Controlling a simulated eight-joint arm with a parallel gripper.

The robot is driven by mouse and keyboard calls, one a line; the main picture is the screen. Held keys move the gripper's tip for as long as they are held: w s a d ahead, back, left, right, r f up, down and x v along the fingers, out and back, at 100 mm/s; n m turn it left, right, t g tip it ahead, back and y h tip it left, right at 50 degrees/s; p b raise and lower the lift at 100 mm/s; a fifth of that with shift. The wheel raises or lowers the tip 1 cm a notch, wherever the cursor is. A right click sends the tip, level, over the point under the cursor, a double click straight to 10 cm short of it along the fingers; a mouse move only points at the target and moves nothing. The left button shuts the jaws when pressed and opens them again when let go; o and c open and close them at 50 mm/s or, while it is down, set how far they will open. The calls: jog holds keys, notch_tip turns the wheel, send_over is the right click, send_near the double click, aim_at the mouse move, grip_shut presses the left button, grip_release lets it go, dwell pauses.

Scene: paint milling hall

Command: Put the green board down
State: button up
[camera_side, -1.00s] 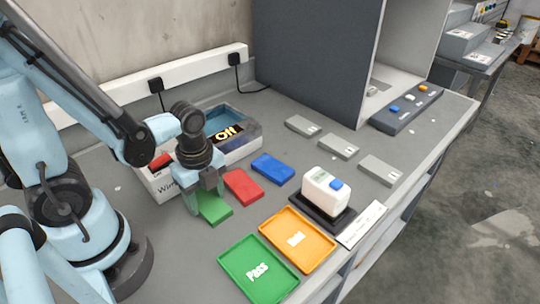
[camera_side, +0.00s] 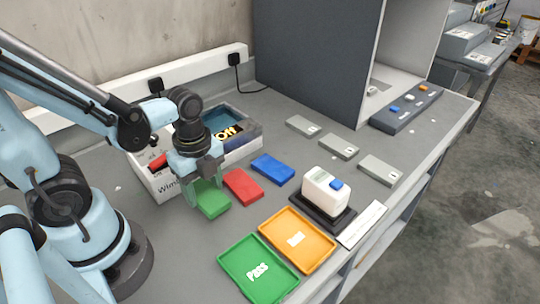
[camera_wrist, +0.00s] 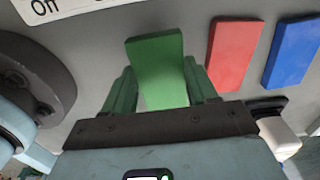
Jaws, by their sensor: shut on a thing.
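The green board (camera_side: 213,203) is at the left of the bench, beside the red board (camera_side: 243,187). My gripper (camera_side: 206,188) is above it, pointing down and shut on it. In the wrist view the green board (camera_wrist: 158,68) sits between the two greenish fingers (camera_wrist: 162,88), its far end reaching past them. The part deep between the fingers is partly hidden. Whether the board touches the bench or hangs slightly above it, I cannot tell.
A blue board (camera_side: 272,169) lies beyond the red one. A green Pass tray (camera_side: 233,254) and an orange tray (camera_side: 272,226) are near the front edge, by a white device (camera_side: 326,190) on a dark base. An open box (camera_side: 243,148) stands behind my gripper.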

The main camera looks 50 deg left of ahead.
jog(key=s+d+r, duration=0.6)
jog(key=d+r, duration=0.2)
jog(key=d, duration=0.1)
jog(key=w+a+r+n, duration=0.4)
jog(key=w+n, duration=0.5)
jog(key=w+a+r+n, duration=0.3)
jog(key=w+a+n, duration=0.2)
jog(key=w+n, duration=0.4)
jog(key=s+d+f+m, duration=0.3)
jog(key=s+d+m, duration=0.2)
jog(key=s+m, duration=0.4)
jog(key=s+d+f+m, duration=0.3)
jog(key=s+d+m, duration=0.2)
jog(key=s+m, duration=0.4)
jog(key=shift+f, duration=0.4)
jog(key=w+a+f, duration=0.2)
jog(key=a, duration=0.1)
jog(key=w+a+f, duration=0.2)
jog(key=a, duration=0.1)
jog(key=w+a+f, duration=0.2)
jog(key=a+f, duration=0.1)
jog(key=a, duration=0.1)
jog(key=shift+f, duration=1.8)
jog(key=shift+f, duration=0.2)
